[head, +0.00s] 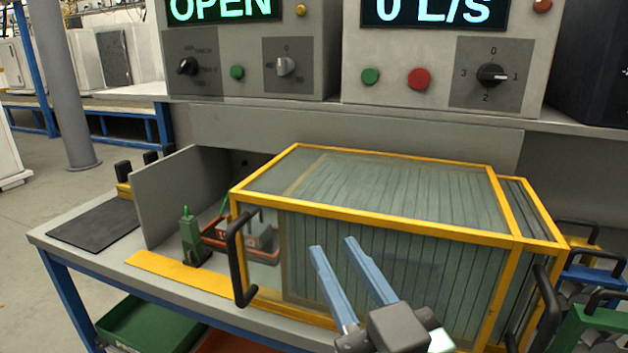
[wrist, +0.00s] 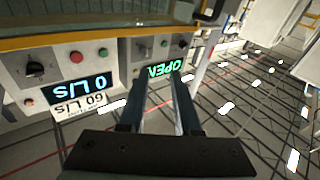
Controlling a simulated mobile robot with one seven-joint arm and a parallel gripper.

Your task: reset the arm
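My gripper (head: 342,272) is in front of the yellow-framed glass enclosure (head: 390,212) in the head view, with its two blue-grey fingers apart and nothing between them. In the wrist view my gripper (wrist: 160,88) also shows two spread, empty fingers. The wrist picture looks upside down, with the display panels behind the fingertips. Any contact between the fingers and the enclosure cannot be told.
Two control boxes stand at the back, one display reading OPEN (head: 222,10), the other 0 L/S (head: 436,12). A black handle (head: 240,262) juts from the enclosure. A green device (head: 192,238) stands left of it. A black mat (head: 95,224) lies at the bench's left.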

